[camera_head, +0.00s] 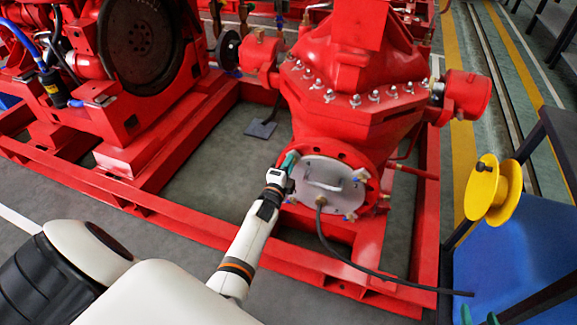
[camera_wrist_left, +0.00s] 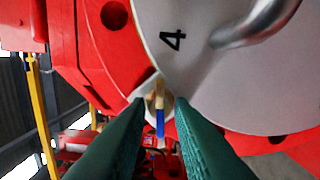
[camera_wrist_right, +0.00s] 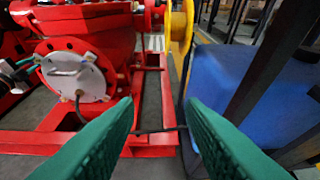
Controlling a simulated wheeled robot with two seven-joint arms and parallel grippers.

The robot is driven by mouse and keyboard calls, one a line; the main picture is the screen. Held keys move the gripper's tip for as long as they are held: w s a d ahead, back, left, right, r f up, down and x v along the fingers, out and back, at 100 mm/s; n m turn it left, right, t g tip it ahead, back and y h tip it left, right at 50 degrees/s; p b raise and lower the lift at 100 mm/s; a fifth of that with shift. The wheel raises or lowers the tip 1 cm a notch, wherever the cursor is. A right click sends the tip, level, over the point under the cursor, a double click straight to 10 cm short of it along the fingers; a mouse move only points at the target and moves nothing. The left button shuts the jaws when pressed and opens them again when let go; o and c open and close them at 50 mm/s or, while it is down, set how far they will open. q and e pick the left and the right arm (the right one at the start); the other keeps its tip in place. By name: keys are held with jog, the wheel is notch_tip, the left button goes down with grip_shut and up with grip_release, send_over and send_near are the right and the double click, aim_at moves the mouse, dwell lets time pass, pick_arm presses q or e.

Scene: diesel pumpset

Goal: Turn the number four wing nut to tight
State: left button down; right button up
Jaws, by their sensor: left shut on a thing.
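The number four wing nut (camera_wrist_left: 159,118) shows in the left wrist view, at the rim of the round grey cover plate (camera_wrist_left: 235,90), beside the printed "4". It has a yellowish and blue middle and pale sides. My left gripper (camera_wrist_left: 160,108) has its green fingers on either side of it and is shut on it. In the head view my left gripper (camera_head: 289,163) is at the upper left edge of the cover plate (camera_head: 325,184) and hides this wing nut. My right gripper (camera_wrist_right: 160,108) is open and empty, with its fingers wide apart, away from the plate.
The plate has a curved handle (camera_head: 324,186) and a dark hose (camera_head: 345,262) running right. The red pump (camera_head: 345,120) stands on a red frame (camera_head: 428,220). A yellow spool (camera_head: 496,190) and a blue panel (camera_head: 525,255) stand at the right.

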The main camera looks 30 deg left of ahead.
pick_arm(q)
jog(key=shift+f, duration=0.15)
jog(key=c, duration=1.6)
grip_release()
jog(key=shift+s, duration=0.1)
